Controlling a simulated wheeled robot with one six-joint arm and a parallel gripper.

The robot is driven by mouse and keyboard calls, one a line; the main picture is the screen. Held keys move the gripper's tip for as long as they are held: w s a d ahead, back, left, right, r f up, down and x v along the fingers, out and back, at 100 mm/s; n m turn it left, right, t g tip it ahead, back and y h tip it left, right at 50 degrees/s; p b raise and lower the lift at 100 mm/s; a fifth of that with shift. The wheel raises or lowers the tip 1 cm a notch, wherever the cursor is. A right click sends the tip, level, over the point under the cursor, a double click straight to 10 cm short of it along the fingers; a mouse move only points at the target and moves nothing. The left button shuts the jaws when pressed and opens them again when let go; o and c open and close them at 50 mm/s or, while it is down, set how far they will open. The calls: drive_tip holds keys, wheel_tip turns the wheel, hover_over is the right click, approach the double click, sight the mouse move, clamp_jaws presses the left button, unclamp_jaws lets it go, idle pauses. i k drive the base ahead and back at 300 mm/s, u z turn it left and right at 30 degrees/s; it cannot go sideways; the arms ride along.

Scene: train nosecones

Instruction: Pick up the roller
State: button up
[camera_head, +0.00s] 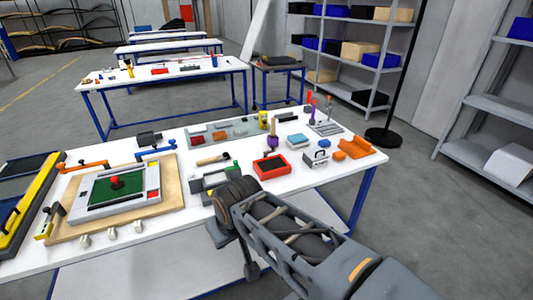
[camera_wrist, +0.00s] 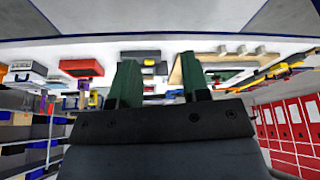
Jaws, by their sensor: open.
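I cannot single out the roller for sure. A small tool with a pale wooden handle (camera_head: 212,160), possibly the roller, lies on the white table (camera_head: 190,225) behind the green-and-grey box. A purple tool with an upright wooden handle (camera_head: 272,140) stands farther right. My gripper (camera_wrist: 159,82) shows in the wrist view with two dark green fingers spread apart and nothing between them. The wrist view looks upside down, with the table's objects beyond the fingers.
A board with a green panel and red knob (camera_head: 115,182) fills the table's left. A red tray (camera_head: 272,166), a blue block (camera_head: 297,141) and an orange holder (camera_head: 354,148) stand right. Shelves (camera_head: 350,55) and a black pole stand behind. Floor shows free right of the table.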

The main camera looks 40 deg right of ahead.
sight(225, 155)
drive_tip(key=z, duration=0.45)
drive_tip(key=i, duration=1)
